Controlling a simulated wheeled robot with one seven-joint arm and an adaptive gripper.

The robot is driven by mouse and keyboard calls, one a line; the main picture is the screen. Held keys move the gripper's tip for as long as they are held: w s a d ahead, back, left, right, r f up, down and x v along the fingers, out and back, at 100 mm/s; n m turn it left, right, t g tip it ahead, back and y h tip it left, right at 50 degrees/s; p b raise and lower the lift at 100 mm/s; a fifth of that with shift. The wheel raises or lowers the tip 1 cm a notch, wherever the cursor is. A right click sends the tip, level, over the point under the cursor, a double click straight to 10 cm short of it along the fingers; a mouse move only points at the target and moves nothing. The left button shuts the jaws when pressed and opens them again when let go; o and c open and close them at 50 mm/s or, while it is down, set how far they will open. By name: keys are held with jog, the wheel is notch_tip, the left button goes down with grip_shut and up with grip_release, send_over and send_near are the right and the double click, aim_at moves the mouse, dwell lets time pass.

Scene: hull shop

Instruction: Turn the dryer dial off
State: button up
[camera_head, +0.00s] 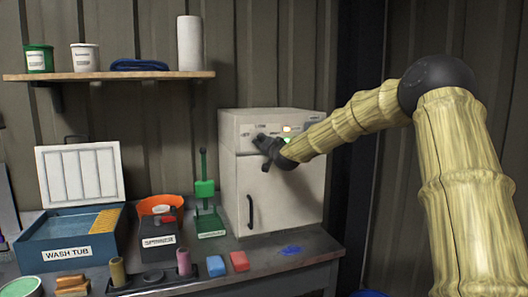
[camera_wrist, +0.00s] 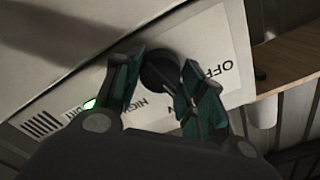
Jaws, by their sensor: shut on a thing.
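The dryer (camera_head: 270,185) is a pale box with a black door handle, standing on the bench in the head view. The label around the dial (camera_wrist: 215,50) reads OFF on one side and HIGH on another. The dial's pointer is hidden, so I cannot tell its setting. A green light (camera_wrist: 89,104) shows on the panel.
A wall shelf (camera_head: 110,76) with pots and a white roll is above, left of the dryer.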

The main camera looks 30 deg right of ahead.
jog(key=n+b, duration=0.1)
jog(key=n, duration=0.2)
jog(key=n+b, duration=0.2)
jog(key=n, duration=0.1)
jog(key=n+b, duration=0.1)
jog(key=n, duration=0.1)
jog(key=shift+f+n+b, duration=0.3)
jog(key=shift+n, duration=0.1)
dwell(0.4)
jog(key=o, duration=0.8)
jog(key=shift+c, duration=0.2)
jog(key=shift+r, duration=0.1)
jog(key=v, duration=1.2)
